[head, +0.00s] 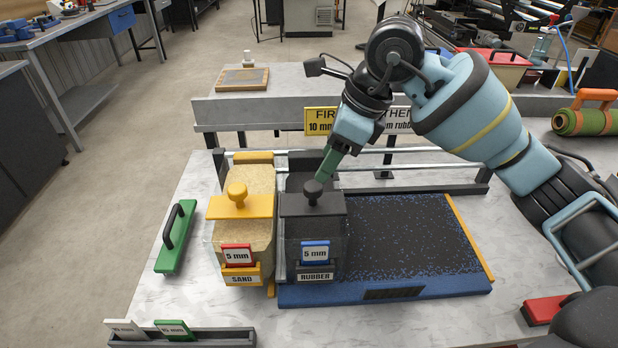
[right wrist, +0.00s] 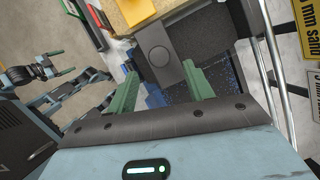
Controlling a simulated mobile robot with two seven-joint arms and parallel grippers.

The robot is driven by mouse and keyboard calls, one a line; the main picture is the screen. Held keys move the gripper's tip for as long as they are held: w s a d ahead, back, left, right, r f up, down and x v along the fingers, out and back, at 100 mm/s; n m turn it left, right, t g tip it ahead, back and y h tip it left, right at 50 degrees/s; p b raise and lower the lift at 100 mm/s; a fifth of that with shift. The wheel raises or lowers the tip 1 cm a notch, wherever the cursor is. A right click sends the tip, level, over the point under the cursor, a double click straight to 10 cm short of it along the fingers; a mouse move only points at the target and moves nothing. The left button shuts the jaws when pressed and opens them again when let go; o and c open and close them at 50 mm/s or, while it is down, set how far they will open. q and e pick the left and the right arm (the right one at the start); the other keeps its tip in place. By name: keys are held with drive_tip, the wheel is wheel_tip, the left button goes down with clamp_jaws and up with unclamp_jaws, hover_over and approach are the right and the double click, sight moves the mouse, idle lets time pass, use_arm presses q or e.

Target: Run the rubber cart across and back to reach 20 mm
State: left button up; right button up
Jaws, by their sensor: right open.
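The rubber cart (head: 314,232) is a clear-sided hopper with a black top bar and round black knob (head: 313,191). It carries a blue "5 mm" card (head: 315,253) and a RUBBER label. It stands at the left end of the blue-edged tray (head: 385,293), whose dark bed (head: 410,235) shows scattered blue specks. My right gripper (head: 333,160) is open just above the knob. In the right wrist view, the knob (right wrist: 158,56) sits beyond and between its green fingers (right wrist: 160,88), not gripped.
The sand cart (head: 240,222) with a yellow bar and red "5 mm" card stands close left of the rubber cart. A green float (head: 176,237) lies farther left. A holder (head: 180,338) with cards is at the front left. Rails (head: 420,167) run behind the tray.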

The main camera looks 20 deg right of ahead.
sight(313, 185)
drive_tip(key=x, duration=0.7)
drive_tip(key=shift+a+f, duration=0.15)
drive_tip(key=shift+f, duration=0.2)
drive_tip(key=shift+c, duration=0.3)
clamp_jaws()
